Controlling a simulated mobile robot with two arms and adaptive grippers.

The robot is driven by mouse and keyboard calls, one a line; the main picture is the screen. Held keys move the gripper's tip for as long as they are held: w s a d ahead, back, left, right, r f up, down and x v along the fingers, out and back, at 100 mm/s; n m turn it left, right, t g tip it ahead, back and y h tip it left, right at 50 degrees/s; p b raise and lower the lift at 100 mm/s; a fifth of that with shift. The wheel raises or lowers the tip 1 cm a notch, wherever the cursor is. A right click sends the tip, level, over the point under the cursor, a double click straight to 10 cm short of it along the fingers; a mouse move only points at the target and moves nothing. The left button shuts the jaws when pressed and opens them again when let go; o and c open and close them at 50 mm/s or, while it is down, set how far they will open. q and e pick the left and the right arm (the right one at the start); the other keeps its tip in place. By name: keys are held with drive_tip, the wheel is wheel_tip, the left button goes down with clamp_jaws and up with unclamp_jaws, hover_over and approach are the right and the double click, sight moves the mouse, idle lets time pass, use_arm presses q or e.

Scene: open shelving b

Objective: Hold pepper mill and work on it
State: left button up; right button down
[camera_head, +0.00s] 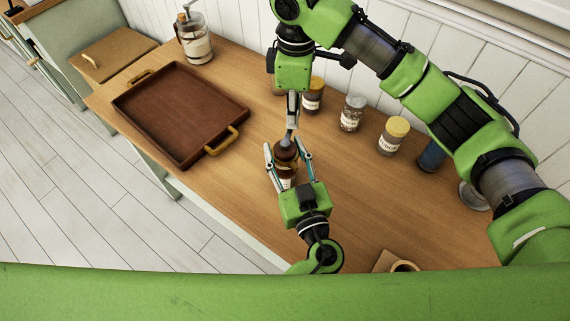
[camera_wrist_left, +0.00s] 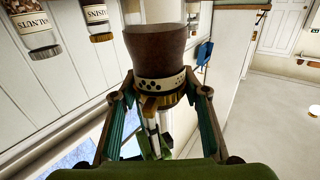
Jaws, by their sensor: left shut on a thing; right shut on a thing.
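The pepper mill (camera_head: 286,157) is upright, dark brown, with a pale lower part, above or on the wooden counter; whether it touches the counter is hidden. My left gripper (camera_head: 287,152) is shut around its body from the near side. My right gripper (camera_head: 291,126) comes down from above and is shut at the top of the mill; the exact part it grips is too small to tell. In the left wrist view the mill (camera_wrist_left: 160,47) shows a brown part and a light dotted band between my left fingers (camera_wrist_left: 160,92).
A brown tray (camera_head: 180,112) with brass handles lies to the left. A glass jar (camera_head: 196,45) and a wooden board (camera_head: 112,53) are behind it. Spice jars (camera_head: 351,113) line the wall, with a blue object (camera_head: 431,157) at their right. A cup (camera_head: 404,266) stands at the near right.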

drive_tip(key=shift+s+d, duration=0.2)
drive_tip(key=shift+d, duration=0.25)
drive_tip(key=c, duration=1.8)
unclamp_jaws()
drive_tip(key=shift+c, duration=0.2)
drive_tip(key=shift+a, duration=0.1)
wheel_tip(320, 180, up, 12)
